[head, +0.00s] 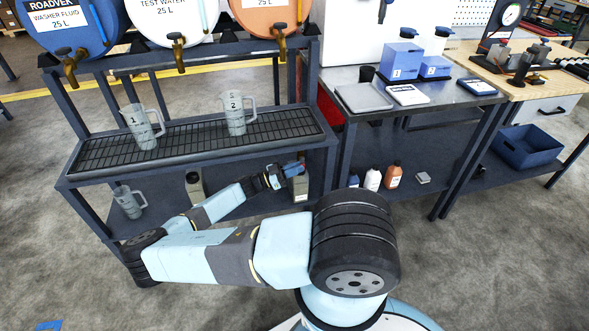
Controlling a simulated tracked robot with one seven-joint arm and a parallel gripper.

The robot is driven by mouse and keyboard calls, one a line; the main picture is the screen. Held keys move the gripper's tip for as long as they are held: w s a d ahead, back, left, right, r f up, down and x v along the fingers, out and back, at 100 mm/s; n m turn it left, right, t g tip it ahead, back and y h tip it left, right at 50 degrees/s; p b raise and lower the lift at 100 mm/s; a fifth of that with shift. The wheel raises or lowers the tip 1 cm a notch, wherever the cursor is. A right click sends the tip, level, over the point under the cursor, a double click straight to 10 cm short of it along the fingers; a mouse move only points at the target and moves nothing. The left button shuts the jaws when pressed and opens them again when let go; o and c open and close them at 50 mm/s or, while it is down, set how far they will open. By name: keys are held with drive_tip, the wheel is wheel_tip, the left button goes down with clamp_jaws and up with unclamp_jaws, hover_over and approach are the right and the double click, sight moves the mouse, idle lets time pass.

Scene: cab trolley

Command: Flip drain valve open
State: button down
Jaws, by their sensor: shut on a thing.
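My arm reaches low under the grated drip tray of the drum rack. My gripper (288,171) is at the rack's right end, small in the head view. It is shut on a small blue and red part (298,167), which may be the drain valve's handle. The fingers partly hide this part, and I cannot tell which way it is turned. Three brass taps with dark handles hang under the drums: left tap (71,66), middle tap (178,54) and right tap (281,45). My gripper is well below all of them.
Jug 1 (143,128) and jug 2 (239,113) stand on the drip tray (190,137). Another jug (128,202) and a canister (194,188) stand on the lower shelf. A beige container (300,188) is just below my gripper. The floor in front is clear.

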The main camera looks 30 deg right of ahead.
drive_tip(key=shift+w, duration=0.15)
drive_tip(key=c, duration=1.4)
unclamp_jaws()
drive_tip(key=shift+c, duration=0.2)
drive_tip(key=shift+a, duration=0.1)
drive_tip(key=v, duration=1.3)
drive_tip(key=shift+a+f, duration=0.2)
drive_tip(key=shift+a, duration=0.1)
drive_tip(key=shift+w, duration=0.1)
